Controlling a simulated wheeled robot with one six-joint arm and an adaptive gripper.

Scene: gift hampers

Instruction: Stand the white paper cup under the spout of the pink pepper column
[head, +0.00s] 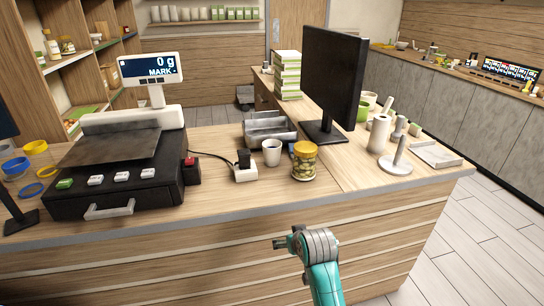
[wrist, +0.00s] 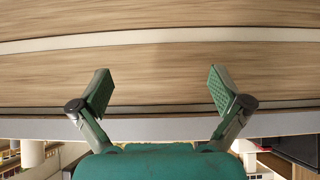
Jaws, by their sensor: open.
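A white cup (head: 271,152) stands upright on the wooden counter, near its middle, in the head view. It is the only plain white cup I can make out; its material is too small to tell. I cannot pick out a pink pepper column or its spout in either view. My gripper (wrist: 160,85) is open and empty in the wrist view, facing the wooden front panel of the counter. In the head view my teal arm is low in front of the counter, below the cup and apart from it.
A scale (head: 120,165) with a display stands left on the counter (head: 235,200). A jar with a yellow lid (head: 304,162) stands right of the cup, a white socket block (head: 245,172) left of it. The counter's front strip is clear.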

